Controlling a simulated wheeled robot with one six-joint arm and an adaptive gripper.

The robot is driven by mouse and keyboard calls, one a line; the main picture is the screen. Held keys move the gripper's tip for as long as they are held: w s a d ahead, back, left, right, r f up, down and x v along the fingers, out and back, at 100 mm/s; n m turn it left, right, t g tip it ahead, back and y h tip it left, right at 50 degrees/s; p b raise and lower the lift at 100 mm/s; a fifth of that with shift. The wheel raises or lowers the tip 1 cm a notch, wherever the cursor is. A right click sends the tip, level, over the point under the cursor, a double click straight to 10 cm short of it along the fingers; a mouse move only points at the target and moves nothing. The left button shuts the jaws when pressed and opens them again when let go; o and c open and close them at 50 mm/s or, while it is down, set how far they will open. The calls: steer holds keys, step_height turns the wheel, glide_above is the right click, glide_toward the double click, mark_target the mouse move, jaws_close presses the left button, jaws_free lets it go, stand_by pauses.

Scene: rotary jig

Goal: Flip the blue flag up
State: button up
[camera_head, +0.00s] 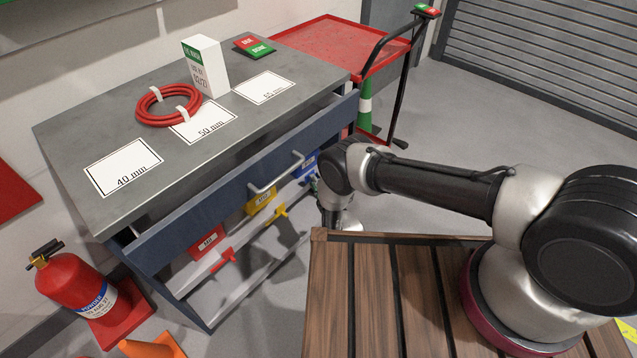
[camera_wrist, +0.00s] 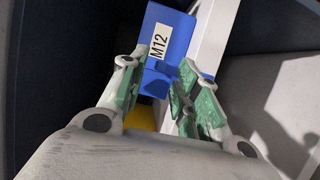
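The blue block with an M12 label (camera_wrist: 168,38) shows in the wrist view and, partly behind my arm, as a blue patch in the head view (camera_head: 306,163). Below its label a small blue tab (camera_wrist: 156,82), seemingly the blue flag, sticks out toward my gripper. My gripper (camera_wrist: 158,90) is open, with one green-padded finger on each side of the tab. I see a gap between the fingers; whether either finger touches the tab I cannot tell. In the head view my wrist hides the blue flag.
A red bin (camera_head: 207,240) with a red flag (camera_head: 228,258) and a yellow bin (camera_head: 262,199) with a yellow flag (camera_head: 279,212) sit along the same shelf. My slatted wooden platform (camera_head: 385,300) is close by.

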steer(key=v, duration=1.2)
stand_by(0.4)
